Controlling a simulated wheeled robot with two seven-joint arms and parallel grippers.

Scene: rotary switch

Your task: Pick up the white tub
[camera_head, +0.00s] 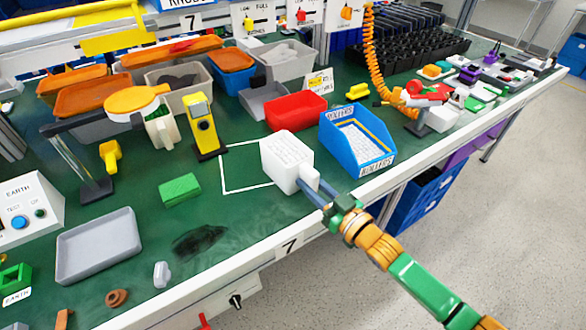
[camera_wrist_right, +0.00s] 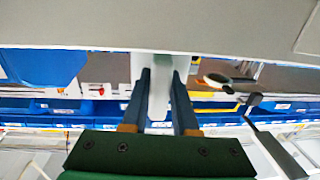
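The white tub (camera_head: 287,158) is a boxy white container with small print on its top, at the right side of a white outlined square on the green bench. A small white tab (camera_head: 310,177) sticks out from its near right side. My right gripper (camera_head: 314,192) reaches in from the lower right, with its fingers at this tab. In the right wrist view, the two fingers (camera_wrist_right: 160,88) close on both sides of a narrow white piece. The tub hides part of the outline, and I cannot tell whether it is raised. My left gripper is out of view.
A blue labelled bin (camera_head: 357,143) stands close to the tub's right, and a red bin (camera_head: 296,111) stands behind it. A yellow meter (camera_head: 204,127) and a green block (camera_head: 179,189) are to the left. The outlined square's left part is clear. The bench's front edge is near.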

